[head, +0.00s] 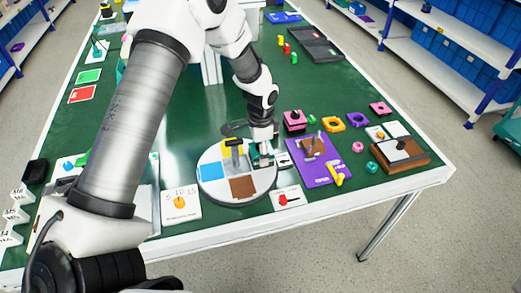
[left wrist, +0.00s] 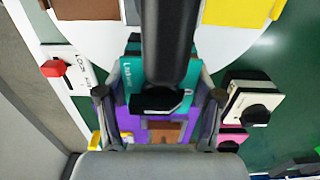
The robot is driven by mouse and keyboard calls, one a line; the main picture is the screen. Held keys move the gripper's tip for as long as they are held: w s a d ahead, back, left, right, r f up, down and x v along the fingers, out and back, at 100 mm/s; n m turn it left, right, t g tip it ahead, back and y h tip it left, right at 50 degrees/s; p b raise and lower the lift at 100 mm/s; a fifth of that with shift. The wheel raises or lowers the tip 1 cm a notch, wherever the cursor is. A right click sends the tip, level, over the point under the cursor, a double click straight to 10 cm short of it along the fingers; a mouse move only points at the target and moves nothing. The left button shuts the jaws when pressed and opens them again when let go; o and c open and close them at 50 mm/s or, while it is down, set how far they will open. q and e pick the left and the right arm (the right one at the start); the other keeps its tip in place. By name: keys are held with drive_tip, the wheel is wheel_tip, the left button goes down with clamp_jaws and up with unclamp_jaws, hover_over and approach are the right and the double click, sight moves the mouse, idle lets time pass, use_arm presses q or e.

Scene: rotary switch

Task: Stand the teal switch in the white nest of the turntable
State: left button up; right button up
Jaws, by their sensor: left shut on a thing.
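The teal switch (head: 256,158) is at the right part of the white round turntable (head: 212,190). My left gripper (head: 262,150) points down and is shut on it. In the left wrist view, the teal switch (left wrist: 130,72) is between my two fingers (left wrist: 158,95). A thick black shaft covers much of it there. The turntable top shows blue, yellow and brown patches. I cannot make out the white nest, or whether the switch touches the turntable under my gripper. My right gripper is not in view.
A grey lever (head: 236,152) stands on the turntable. A purple panel (head: 316,172) lies to its right, with a pink block (head: 293,120) behind. A white card with a red knob (head: 285,199) lies in front, and one with an orange knob (head: 180,203) lies left.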

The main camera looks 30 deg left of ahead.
use_arm(q)
drive_tip(key=o, duration=1.1)
drive_tip(key=shift+r, duration=0.1)
